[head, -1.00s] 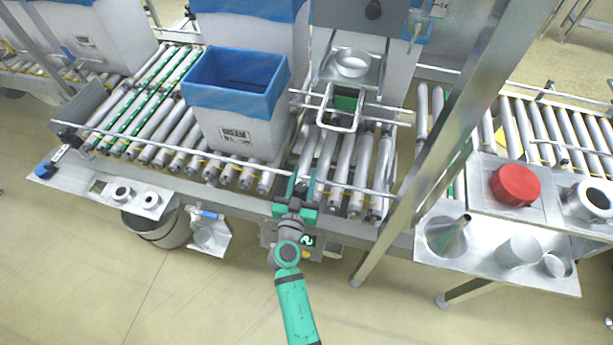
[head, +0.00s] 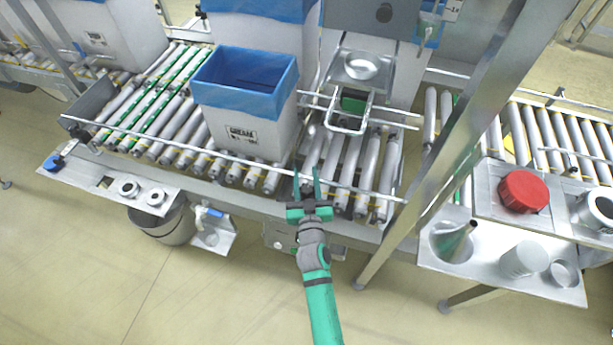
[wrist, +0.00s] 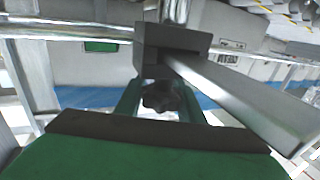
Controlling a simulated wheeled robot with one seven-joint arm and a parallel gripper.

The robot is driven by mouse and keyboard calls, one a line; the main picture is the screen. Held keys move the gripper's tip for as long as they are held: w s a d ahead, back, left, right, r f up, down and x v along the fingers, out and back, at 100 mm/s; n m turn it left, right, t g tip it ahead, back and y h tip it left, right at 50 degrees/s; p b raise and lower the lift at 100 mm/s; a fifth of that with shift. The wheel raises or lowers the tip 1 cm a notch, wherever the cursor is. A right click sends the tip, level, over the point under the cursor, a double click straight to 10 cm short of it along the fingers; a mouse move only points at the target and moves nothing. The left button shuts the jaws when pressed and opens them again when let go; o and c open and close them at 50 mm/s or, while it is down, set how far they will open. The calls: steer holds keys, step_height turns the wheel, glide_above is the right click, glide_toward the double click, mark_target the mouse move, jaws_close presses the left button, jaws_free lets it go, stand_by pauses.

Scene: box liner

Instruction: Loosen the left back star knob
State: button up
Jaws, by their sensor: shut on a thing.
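A black star knob (wrist: 160,96) sits under a dark clamp block (wrist: 172,45) in the wrist view, on an upright metal post. My gripper (wrist: 158,102) has one green finger on each side of the knob and is shut on it. In the head view my gripper (head: 307,184) is at the front edge of the roller conveyor (head: 345,190), by the front guide rail (head: 250,163). The knob is too small to make out there. Whether it has turned cannot be told.
A grey box with a blue liner (head: 240,130) stands on the rollers just left of my gripper. A slanted metal post (head: 455,130) rises to the right. Floor in front is clear.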

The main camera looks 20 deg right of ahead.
mark_target(308, 195)
steer(key=shift+a+f+n+y, duration=0.1)
steer(key=shift+a+n+y, duration=0.1)
steer(key=shift+n+y, duration=0.4)
stand_by(0.4)
steer(key=o, duration=1.1)
steer(key=shift+c, duration=0.2)
steer(key=shift+s, duration=0.1)
steer(key=shift+s, duration=0.6)
steer(key=shift+s+a, duration=0.25)
steer(key=shift+s, duration=1.3)
steer(key=shift+s+a, duration=0.2)
steer(key=shift+s, duration=1.35)
steer(key=shift+s+a, duration=0.25)
steer(key=shift+s, duration=1.3)
